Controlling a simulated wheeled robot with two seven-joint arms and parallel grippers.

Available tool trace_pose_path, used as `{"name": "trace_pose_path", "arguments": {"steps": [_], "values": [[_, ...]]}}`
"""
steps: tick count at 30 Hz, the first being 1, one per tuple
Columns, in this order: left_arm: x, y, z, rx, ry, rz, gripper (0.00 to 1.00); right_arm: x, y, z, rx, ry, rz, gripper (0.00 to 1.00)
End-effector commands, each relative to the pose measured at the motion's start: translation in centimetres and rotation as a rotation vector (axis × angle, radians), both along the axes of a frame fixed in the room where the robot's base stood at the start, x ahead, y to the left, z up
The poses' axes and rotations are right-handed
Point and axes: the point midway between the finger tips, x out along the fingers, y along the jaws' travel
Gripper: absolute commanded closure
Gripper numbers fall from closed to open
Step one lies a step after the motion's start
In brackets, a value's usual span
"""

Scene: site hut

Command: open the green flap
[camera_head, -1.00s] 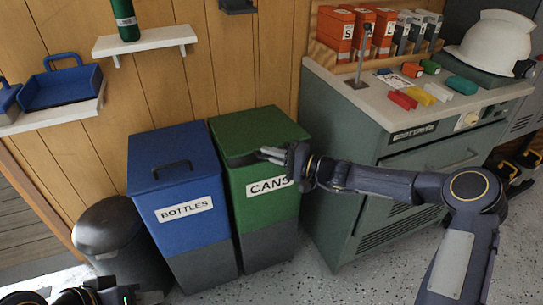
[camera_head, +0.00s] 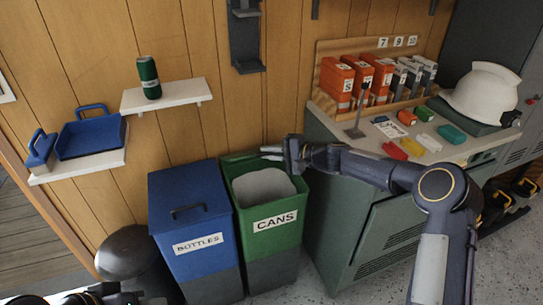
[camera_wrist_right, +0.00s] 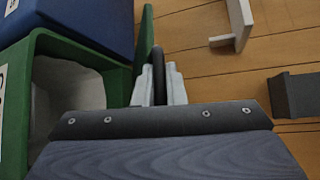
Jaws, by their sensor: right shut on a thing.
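The green bin (camera_head: 262,240) labelled CANS stands open, and a pale liner or inside shows through its top. Its green flap (camera_head: 238,156) is tipped up at the back, near the wall, seen almost edge-on. It also shows in the right wrist view (camera_wrist_right: 143,48) as a raised green panel. My right gripper (camera_head: 270,154) is at the raised flap. In the right wrist view its pale fingers (camera_wrist_right: 158,88) are shut on the flap's dark handle (camera_wrist_right: 158,66). Part of my left arm shows at the bottom left; its fingers do not show.
A blue bin (camera_head: 190,225) labelled BOTTLES, its lid down, stands close on the left. A grey-green cabinet (camera_head: 350,225) stands on the right. A white shelf (camera_head: 180,98) with a green can (camera_head: 149,78) is above, and a dark wall bracket (camera_head: 245,45) hangs nearby.

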Motion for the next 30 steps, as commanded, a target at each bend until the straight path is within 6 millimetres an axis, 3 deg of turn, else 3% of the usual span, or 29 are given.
{"name": "trace_pose_path", "arguments": {"steps": [11, 12, 16, 25, 30], "values": [[0.0, 0.0, 0.0, 0.000, 0.000, 0.000, 0.67, 0.1, 0.0, 0.1, 0.001, -0.001, -0.001, 1.00], [0.0, 0.0, 0.0, 0.000, 0.000, 0.000, 0.67, 0.1, 0.0, 0.1, 0.001, -0.001, -0.001, 0.84], [0.0, 0.0, 0.0, 0.000, 0.000, 0.000, 0.67, 0.1, 0.0, 0.1, 0.001, -0.001, -0.001, 0.67], [0.0, 0.0, 0.0, 0.000, 0.000, 0.000, 0.67, 0.0, -0.2, 0.1, 0.001, -0.001, -0.001, 0.67], [0.0, 0.0, -0.3, 0.000, 0.000, 0.000, 0.67, -0.8, -2.0, 0.5, 0.000, -0.002, -0.003, 0.67]]}}
